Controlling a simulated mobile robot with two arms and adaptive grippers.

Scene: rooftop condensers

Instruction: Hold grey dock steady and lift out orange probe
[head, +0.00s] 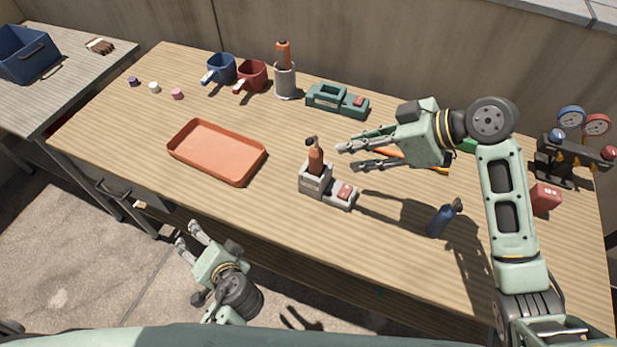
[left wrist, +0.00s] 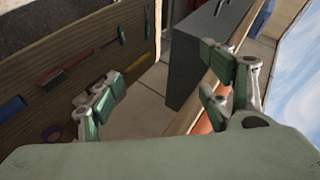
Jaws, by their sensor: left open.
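The grey dock (head: 313,181) stands on the wooden table near its front middle, with a red button on its low right part. The orange probe (head: 316,158) stands upright in the dock, its dark top uppermost and its lower end hidden inside. My right gripper (head: 351,157) is open and empty, just right of the probe, its fingers pointing left towards it; no contact shows. My left gripper (head: 187,233) is open and empty, off the table's front edge, left of and nearer than the dock. Its spread fingers also show in the left wrist view (left wrist: 165,75), with nothing between them.
An orange tray (head: 217,181) lies left of the dock. A green dock (head: 325,98), a grey cup (head: 286,83) holding an orange tool, and red (head: 250,77) and blue (head: 219,69) mugs stand behind. A blue bottle (head: 440,218) is at right. Table between tray and dock is clear.

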